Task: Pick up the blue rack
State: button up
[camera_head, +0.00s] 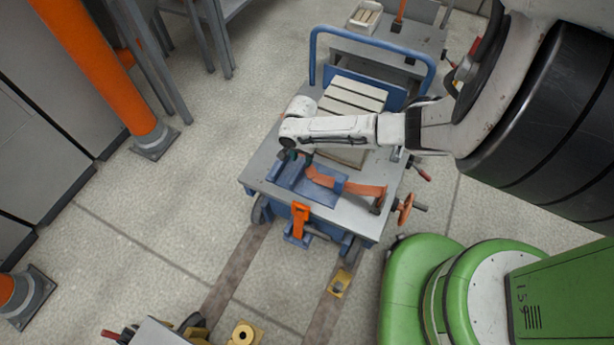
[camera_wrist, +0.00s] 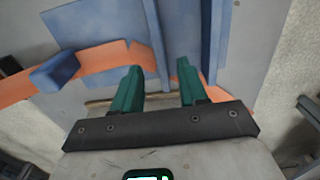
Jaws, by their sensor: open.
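The blue rack (camera_head: 322,190) lies on the grey top of the wheeled cart (camera_head: 262,160), near its front edge. In the wrist view the blue rack (camera_wrist: 183,30) fills the upper middle, with thin upright ribs. My gripper (camera_head: 291,157) is over the left rear part of the rack in the head view, where my arm hides some of it. In the wrist view my gripper (camera_wrist: 157,82) has its two teal fingers apart, with a blue rib ahead of the gap. Nothing is held. I cannot tell whether the fingers touch the rack.
An orange strip (camera_head: 362,190) runs across the rack and shows in the wrist view (camera_wrist: 98,60). Pale slats (camera_head: 352,95) lie behind my arm. A blue rail (camera_head: 372,40) rises at the cart's back. An orange post (camera_head: 90,55) stands left. Floor between is clear.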

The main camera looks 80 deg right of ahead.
aim_at(301, 167)
jog(key=f, duration=0.1)
jog(key=f+b, duration=0.1)
jog(key=f, duration=0.1)
jog(key=a+f, duration=0.1)
jog(key=shift+w+f, duration=0.15)
jog(key=shift+f, duration=0.25)
jog(key=shift+c, duration=0.2)
grip_shut()
